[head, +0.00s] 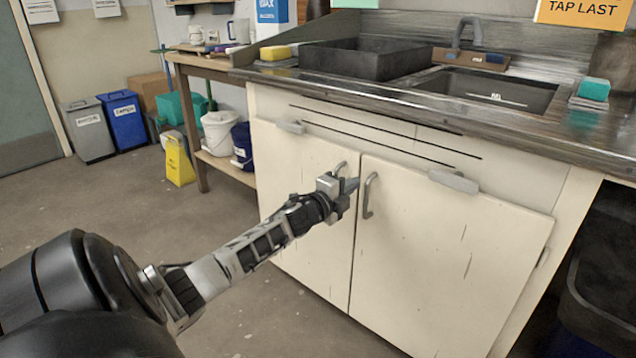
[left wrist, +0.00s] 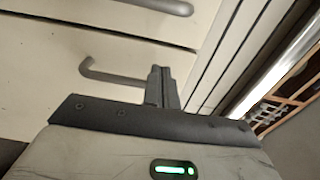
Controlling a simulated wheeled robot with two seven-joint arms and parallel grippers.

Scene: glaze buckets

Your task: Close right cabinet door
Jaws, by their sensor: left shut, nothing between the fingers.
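The right cabinet door (head: 450,255) is a cream panel under the sink counter. It hangs beside the left door (head: 300,185) and looks about flush with it; a small gap cannot be ruled out. Its bar handle (head: 368,195) stands near the seam, and the left door's handle (head: 339,169) is partly behind my gripper. My left gripper (head: 352,185) is shut and empty, in front of the seam between the two handles. In the left wrist view its closed fingers (left wrist: 163,84) are close to a bent handle (left wrist: 110,76); contact is unclear. My right gripper is out of view.
The metal counter (head: 480,120) overhangs the doors, with a dark tray (head: 365,62) and sink on it. A dark bin (head: 600,300) stands right of the cabinet. A yellow floor sign (head: 179,162) and buckets are at left. The floor before the doors is open.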

